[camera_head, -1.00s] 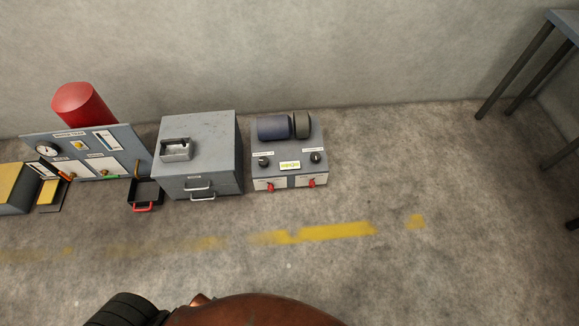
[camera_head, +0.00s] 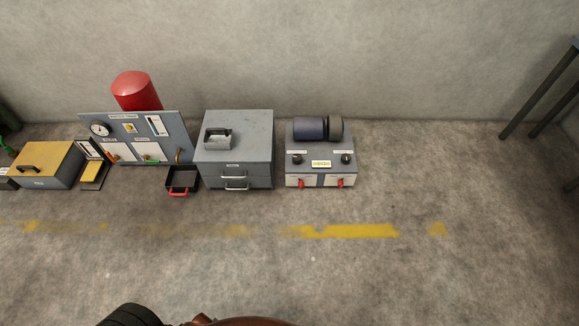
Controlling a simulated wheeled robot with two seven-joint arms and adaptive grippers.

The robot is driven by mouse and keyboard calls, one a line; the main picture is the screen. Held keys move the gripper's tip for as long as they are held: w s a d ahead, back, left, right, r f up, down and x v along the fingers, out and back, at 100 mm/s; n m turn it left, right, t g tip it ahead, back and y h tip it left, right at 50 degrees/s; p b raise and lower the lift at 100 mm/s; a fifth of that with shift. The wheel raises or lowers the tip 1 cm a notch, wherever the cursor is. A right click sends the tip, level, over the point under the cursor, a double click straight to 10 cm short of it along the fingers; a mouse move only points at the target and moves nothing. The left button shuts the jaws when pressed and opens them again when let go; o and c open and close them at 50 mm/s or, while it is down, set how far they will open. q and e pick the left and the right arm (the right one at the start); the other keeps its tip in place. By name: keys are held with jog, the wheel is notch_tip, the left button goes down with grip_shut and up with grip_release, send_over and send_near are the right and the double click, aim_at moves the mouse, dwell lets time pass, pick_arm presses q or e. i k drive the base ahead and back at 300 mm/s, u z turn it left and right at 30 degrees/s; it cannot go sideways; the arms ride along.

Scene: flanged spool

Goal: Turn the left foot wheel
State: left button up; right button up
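Nothing in view is clearly a foot wheel or a flanged spool. A grey box (camera_head: 320,167) stands by the wall right of centre. It has two black knobs on its top, a left knob (camera_head: 297,160) and a right knob (camera_head: 346,159). Two small red handles, left (camera_head: 301,183) and right (camera_head: 340,183), are on its front. A dark blue cylinder (camera_head: 309,128) lies on its back part. Neither of my grippers is in view.
Left of the box are a grey drawer cabinet (camera_head: 245,150), a black tray with a red handle (camera_head: 180,178), a gauge panel (camera_head: 140,125), a red cylinder (camera_head: 137,92) and a yellow-topped box (camera_head: 50,160). A table (camera_head: 545,90) stands far right.

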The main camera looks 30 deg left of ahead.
aim_at(297, 158)
jog(key=u, duration=0.3)
jog(key=i, duration=1.15)
jog(key=z, duration=0.3)
